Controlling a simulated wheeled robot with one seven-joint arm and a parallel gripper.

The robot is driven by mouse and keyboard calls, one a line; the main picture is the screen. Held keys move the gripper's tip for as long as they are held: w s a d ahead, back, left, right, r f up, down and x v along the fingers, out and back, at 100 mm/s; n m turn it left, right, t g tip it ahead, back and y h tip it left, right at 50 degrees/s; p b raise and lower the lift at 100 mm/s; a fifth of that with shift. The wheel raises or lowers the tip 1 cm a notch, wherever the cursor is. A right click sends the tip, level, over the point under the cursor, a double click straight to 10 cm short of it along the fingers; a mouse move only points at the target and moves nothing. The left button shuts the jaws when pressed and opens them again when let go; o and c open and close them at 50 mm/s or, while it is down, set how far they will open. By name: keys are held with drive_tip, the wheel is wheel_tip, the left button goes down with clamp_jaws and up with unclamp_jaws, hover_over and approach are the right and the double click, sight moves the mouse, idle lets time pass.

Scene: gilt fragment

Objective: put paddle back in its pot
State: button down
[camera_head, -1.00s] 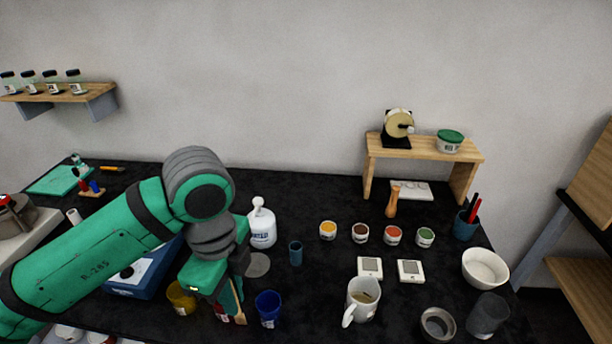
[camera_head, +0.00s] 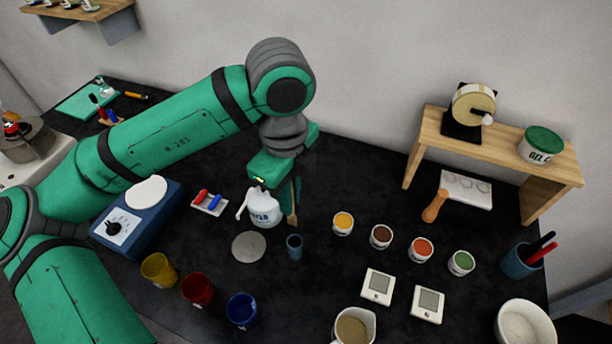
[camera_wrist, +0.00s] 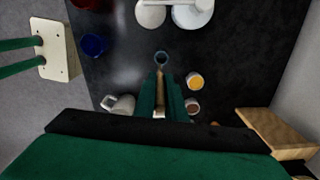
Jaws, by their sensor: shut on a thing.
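My gripper (camera_head: 288,188) is shut on the paddle (camera_head: 292,216), a thin, light wooden strip that hangs roughly upright below the fingers. In the wrist view the paddle (camera_wrist: 159,82) lies between the green fingers (camera_wrist: 161,97). A small grey-blue pot (camera_head: 294,247) stands on the black table, just below the paddle's tip in the head view. The paddle looks outside the pot; I cannot tell the exact gap. The fingers hide its upper part.
A white bottle (camera_head: 263,208) and a grey disc (camera_head: 249,247) are close left of the pot. Yellow (camera_head: 158,269), red (camera_head: 198,290) and blue (camera_head: 242,310) cups stand in front. Small paint tubs, including a yellow one (camera_head: 343,223), line the right. A wooden shelf (camera_head: 500,150) stands behind.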

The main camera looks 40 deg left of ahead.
drive_tip(key=shift+w+f, duration=0.25)
wheel_tip(320, 180, down, 14)
idle(1.0)
drive_tip(key=c, duration=1.7)
unclamp_jaws()
drive_tip(key=shift+w, duration=0.1)
drive_tip(key=shift+c, duration=0.2)
drive_tip(key=shift+s, duration=0.2)
drive_tip(key=shift+w, duration=0.1)
